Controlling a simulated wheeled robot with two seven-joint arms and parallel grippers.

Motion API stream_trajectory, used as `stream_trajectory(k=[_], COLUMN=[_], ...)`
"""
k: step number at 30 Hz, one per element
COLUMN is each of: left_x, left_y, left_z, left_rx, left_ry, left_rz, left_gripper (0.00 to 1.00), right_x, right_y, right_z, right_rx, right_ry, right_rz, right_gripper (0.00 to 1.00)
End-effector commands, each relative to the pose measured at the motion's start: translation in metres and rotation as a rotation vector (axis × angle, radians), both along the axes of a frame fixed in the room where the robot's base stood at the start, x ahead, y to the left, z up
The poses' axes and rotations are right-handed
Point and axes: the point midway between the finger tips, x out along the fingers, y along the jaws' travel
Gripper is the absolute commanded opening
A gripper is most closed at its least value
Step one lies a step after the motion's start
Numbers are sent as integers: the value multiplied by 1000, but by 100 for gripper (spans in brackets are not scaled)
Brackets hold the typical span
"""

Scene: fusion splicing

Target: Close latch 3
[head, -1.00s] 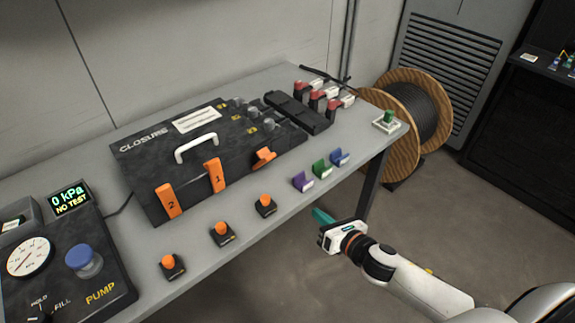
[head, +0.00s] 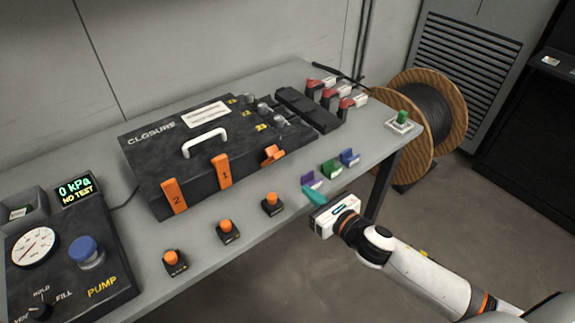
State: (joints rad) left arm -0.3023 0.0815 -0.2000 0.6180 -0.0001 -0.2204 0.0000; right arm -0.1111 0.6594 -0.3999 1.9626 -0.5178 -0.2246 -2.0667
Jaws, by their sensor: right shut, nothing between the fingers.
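The black closure box (head: 150,165) stands on the grey table. Orange latches marked 2 (head: 174,197) and 1 (head: 221,172) lie flat against its front face. A third orange latch (head: 272,154), at the right end of the front, sticks outward; its number cannot be read. My right gripper (head: 311,193) has teal fingers, shut and empty, at the table's front edge. It is to the right of and nearer than the third latch, apart from it, beside the purple clip. My left gripper is not in view.
Purple (head: 310,180), green (head: 331,168) and blue (head: 349,157) clips stand near the front edge. Orange-topped black blocks (head: 271,203) line the front of the box. A pump panel (head: 85,275) is at the left. A cable reel (head: 432,120) stands behind the table's right end.

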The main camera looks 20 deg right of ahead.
Motion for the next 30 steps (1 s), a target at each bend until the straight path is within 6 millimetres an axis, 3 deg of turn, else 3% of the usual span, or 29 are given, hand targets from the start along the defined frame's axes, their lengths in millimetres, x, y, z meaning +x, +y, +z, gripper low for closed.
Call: stream_trajectory(k=[9, 12, 19, 30], left_x=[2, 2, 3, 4], left_y=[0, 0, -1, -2], left_z=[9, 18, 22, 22], left_rx=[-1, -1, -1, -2], left_ry=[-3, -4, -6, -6], left_rz=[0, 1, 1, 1], left_gripper=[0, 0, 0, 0], right_x=[63, 73, 86, 87], right_y=[23, 27, 32, 32], right_z=[-5, 9, 17, 17], right_rx=[2, 1, 1, 1], right_ry=[-2, -3, 1, 1], right_rz=[0, 1, 0, 1], right_gripper=[0, 0, 0, 0])
